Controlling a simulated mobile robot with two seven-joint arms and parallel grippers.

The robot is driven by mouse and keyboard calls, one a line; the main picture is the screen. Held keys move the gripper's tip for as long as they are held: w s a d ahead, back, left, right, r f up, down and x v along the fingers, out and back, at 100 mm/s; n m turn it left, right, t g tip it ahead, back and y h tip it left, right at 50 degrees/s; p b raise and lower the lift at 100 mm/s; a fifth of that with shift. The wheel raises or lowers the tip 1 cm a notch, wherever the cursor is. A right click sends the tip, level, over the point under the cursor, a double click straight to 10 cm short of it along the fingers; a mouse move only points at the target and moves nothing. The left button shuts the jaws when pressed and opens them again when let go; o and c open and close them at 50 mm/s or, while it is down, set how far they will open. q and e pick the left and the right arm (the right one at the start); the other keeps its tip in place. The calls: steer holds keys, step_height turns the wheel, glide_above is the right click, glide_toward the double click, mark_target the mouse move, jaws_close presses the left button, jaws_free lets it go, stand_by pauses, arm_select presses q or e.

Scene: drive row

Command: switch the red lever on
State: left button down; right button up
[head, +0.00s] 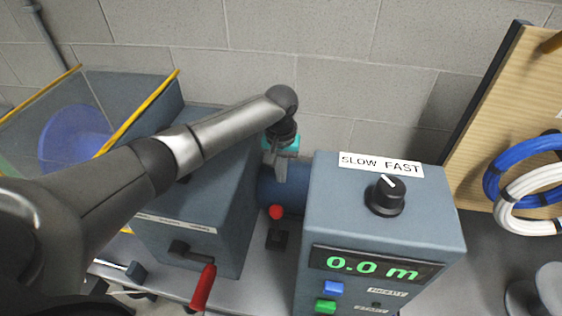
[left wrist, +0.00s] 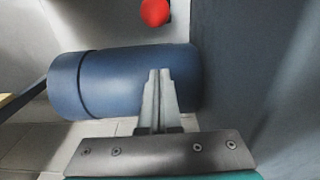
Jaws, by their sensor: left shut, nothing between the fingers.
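A lever with a red ball knob (head: 276,212) stands on a small black base (head: 277,239), between the two blue-grey boxes. The red knob (left wrist: 155,12) also shows at the top edge of the left wrist view. Its stem is hardly visible. A separate red handle (head: 203,288) hangs from a black arm on the left box. My left gripper (head: 280,180) is shut and empty, behind and above the red knob, apart from it. In the left wrist view its closed fingertips (left wrist: 160,74) lie in front of a blue cylinder. My right gripper is not in view.
The blue cylinder (left wrist: 125,80) lies between the boxes. The right box (head: 440,215) carries a SLOW/FAST dial (head: 385,195), a display reading 0.0 m, and blue and green buttons. A block wall (head: 400,110) rises behind. Cable coils (head: 525,170) hang at right.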

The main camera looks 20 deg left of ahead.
arm_select(q)
step_height(320, 180, down, 2)
steer(key=shift+f, duration=0.25)
steer(key=shift+s+d+f+p, duration=0.15)
steer(key=shift+s+p, duration=0.1)
steer(key=shift+s, duration=0.35)
steer(key=shift+s+d+f+p, duration=0.1)
steer(key=shift+s+d+p, duration=0.1)
steer(key=shift+s, duration=0.45)
steer(key=shift+s+d+f+p, duration=0.15)
steer(key=shift+s+p, duration=0.1)
steer(key=shift+s, duration=0.35)
steer(key=shift+r, duration=0.1)
